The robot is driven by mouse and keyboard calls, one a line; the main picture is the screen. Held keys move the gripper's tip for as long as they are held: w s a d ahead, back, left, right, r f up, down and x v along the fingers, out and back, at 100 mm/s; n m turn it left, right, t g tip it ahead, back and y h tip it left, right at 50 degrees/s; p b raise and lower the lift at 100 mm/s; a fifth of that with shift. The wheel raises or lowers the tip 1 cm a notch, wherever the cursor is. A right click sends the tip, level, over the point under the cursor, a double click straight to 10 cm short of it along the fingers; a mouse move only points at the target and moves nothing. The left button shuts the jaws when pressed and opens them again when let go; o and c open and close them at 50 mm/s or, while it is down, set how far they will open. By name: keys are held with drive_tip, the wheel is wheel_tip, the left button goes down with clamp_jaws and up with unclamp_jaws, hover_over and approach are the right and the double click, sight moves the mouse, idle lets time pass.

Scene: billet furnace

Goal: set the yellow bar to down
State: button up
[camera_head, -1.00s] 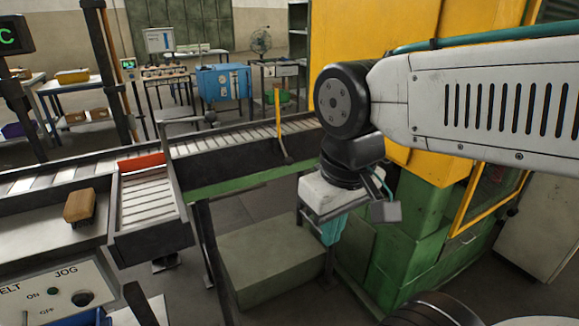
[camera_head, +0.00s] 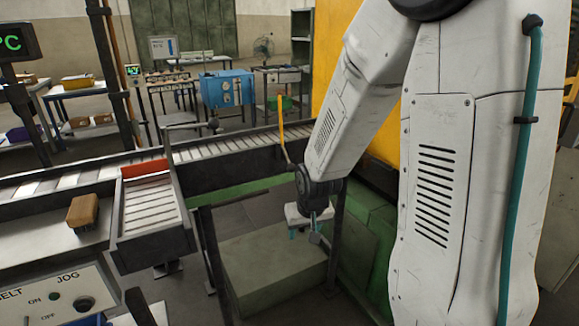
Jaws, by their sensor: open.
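The yellow bar (camera_head: 281,119) stands nearly upright at the side of the roller conveyor, in the middle of the head view. Its lower end is dark and runs down along the conveyor's side rail. My gripper (camera_head: 307,232) hangs below and slightly right of the bar, in front of the conveyor, over the grey block on the floor. It is open with nothing between its fingers, and it is apart from the bar. The wrist is just right of the bar's dark lower end in the picture; I cannot tell the depth between them.
The roller conveyor (camera_head: 215,145) runs across behind my gripper. A side tray (camera_head: 152,245) with a red strip (camera_head: 144,168) joins it at left. A brown block (camera_head: 83,211) lies on the grey table. A yellow machine panel (camera_head: 332,60) stands behind my arm. A grey block (camera_head: 265,275) stands below.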

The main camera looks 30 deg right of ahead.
drive_tip(key=w+d+f+t, duration=0.3)
drive_tip(key=w+f, duration=0.1)
drive_tip(key=w, duration=0.2)
drive_tip(key=m+t+h, duration=0.2)
drive_tip(key=t+h, duration=0.2)
drive_tip(key=t, duration=0.7)
approach(290, 165)
drive_tip(key=w, duration=0.1)
drive_tip(key=w+d, duration=0.1)
drive_tip(key=w, duration=0.1)
drive_tip(key=w+d+f, duration=0.1)
drive_tip(key=shift+w, duration=0.25)
drive_tip(key=x, duration=0.7)
drive_tip(key=shift+w+f, duration=0.1)
drive_tip(key=shift+w, duration=0.2)
clamp_jaws()
drive_tip(key=shift+d, duration=0.1)
